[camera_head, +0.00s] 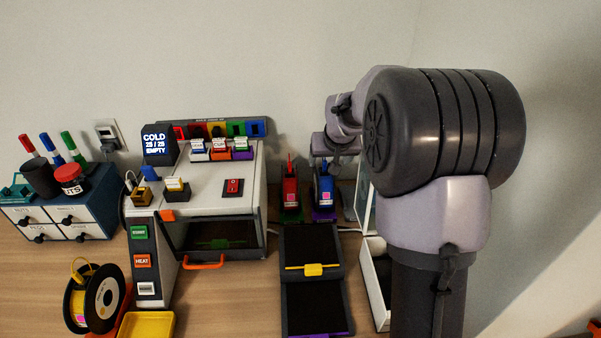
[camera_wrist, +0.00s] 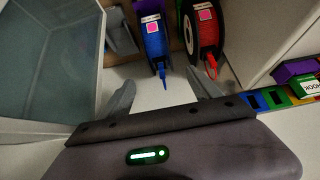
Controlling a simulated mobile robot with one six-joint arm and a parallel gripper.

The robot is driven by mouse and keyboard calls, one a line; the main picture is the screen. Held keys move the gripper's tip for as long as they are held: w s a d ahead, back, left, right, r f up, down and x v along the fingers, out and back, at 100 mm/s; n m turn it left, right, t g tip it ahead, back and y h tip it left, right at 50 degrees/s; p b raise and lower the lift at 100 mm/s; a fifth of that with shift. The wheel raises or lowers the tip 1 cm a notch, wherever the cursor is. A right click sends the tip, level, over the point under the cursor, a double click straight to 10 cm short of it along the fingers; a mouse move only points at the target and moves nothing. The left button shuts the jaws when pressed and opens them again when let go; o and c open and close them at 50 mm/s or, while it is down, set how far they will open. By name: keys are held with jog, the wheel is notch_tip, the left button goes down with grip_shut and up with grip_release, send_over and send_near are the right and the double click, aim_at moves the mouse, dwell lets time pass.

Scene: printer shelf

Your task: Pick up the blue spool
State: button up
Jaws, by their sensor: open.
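The blue spool (camera_head: 325,186) stands upright at the back of the desk, to the right of the red spool (camera_head: 290,190). In the wrist view the blue spool (camera_wrist: 155,45) has a pink label, and its strand end points toward my gripper. My gripper (camera_wrist: 160,80) is open and empty, its two fingers spread to either side of the line to the blue spool. The spool appears just beyond the fingertips, not between them. In the head view my gripper is near the wall, above and behind the blue spool, partly hidden by my arm.
The red spool (camera_wrist: 205,40) stands close beside the blue one. A pale-framed glass panel (camera_wrist: 45,60) lies left in the wrist view. The printer (camera_head: 210,190) stands left of the spools, and dark trays (camera_head: 312,270) lie in front of them.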

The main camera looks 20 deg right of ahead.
aim_at(324, 172)
jog(key=b+x, duration=0.2)
jog(key=x, duration=0.8)
jog(key=shift+a+f, duration=0.1)
jog(key=shift+f, duration=0.15)
jog(key=b+x, duration=0.2)
jog(key=x, duration=0.3)
jog(key=shift+f+b, duration=0.15)
jog(key=shift+b, duration=0.15)
grip_shut()
